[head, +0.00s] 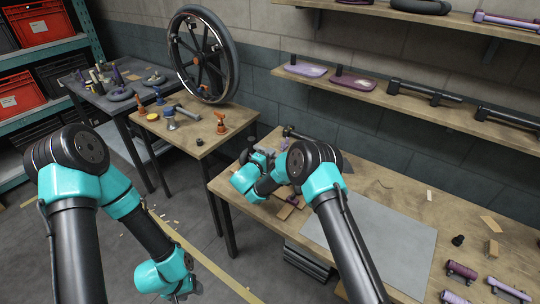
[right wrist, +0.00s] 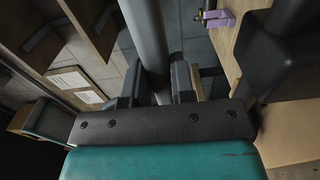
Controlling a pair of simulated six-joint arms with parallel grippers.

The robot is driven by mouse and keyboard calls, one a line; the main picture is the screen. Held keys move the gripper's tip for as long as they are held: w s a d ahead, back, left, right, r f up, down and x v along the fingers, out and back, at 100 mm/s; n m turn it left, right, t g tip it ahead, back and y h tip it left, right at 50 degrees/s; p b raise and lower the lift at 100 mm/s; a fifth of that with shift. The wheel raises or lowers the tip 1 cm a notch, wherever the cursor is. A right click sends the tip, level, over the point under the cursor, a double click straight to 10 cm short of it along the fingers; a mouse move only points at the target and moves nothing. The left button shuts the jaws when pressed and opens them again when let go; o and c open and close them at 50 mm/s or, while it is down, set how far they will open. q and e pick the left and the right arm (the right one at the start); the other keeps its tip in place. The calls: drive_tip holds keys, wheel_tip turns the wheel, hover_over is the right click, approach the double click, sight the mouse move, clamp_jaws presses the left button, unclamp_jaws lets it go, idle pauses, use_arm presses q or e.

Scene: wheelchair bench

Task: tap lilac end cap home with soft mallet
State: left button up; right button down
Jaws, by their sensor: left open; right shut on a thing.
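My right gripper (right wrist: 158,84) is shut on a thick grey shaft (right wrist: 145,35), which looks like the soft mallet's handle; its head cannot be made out. In the head view the right arm's wrist is low at the left end of the wooden bench, and its fingertips are hidden. A small lilac piece (right wrist: 218,18) shows at the bench edge in the right wrist view, apart from the gripper; I cannot tell whether it is the end cap. My left gripper (head: 182,296) is open and empty, low over the floor at the bottom of the head view.
The wooden bench (head: 470,190) carries a grey mat (head: 385,225) and several purple tubes (head: 462,270) at front right. A smaller table (head: 197,140) holds a spoked wheel (head: 204,55) and orange-handled tools (head: 221,122). Shelves (head: 375,92) hang above. Floor between arms is mostly clear.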

drive_tip(key=shift+r, duration=2.1)
wheel_tip(320, 180, down, 6)
drive_tip(key=shift+w+f, duration=0.15)
drive_tip(key=shift+r, duration=2.65)
drive_tip(key=shift+r, duration=0.15)
drive_tip(key=shift+r, duration=2.4)
